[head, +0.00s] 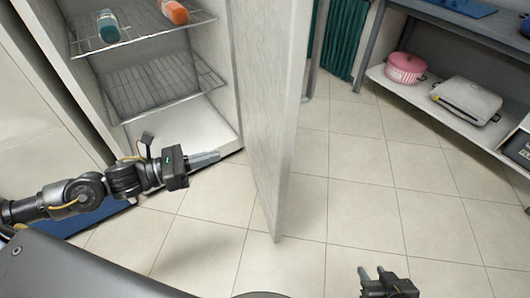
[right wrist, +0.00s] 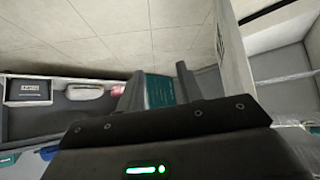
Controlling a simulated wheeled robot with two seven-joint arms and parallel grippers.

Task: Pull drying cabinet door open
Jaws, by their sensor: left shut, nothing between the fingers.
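The drying cabinet door (head: 272,110) is a pale grey panel that stands swung open, well away from the cabinet frame. The cabinet's inside (head: 190,125) is exposed, with two wire racks (head: 150,82). My left gripper (head: 212,156) is shut and empty, in front of the cabinet's lower opening, to the left of the door and apart from its inner face. My right gripper (head: 372,272) is low at the bottom of the head view, right of the door. In the right wrist view its fingers (right wrist: 161,85) are spread with nothing held between them.
A teal-labelled bottle (head: 108,27) and an orange bottle (head: 174,11) lie on the top rack. At the right, a shelf unit (head: 455,105) holds a pink basket (head: 405,68) and a grey case (head: 466,99). A green curtain (head: 345,35) hangs behind. The tiled floor right of the door is clear.

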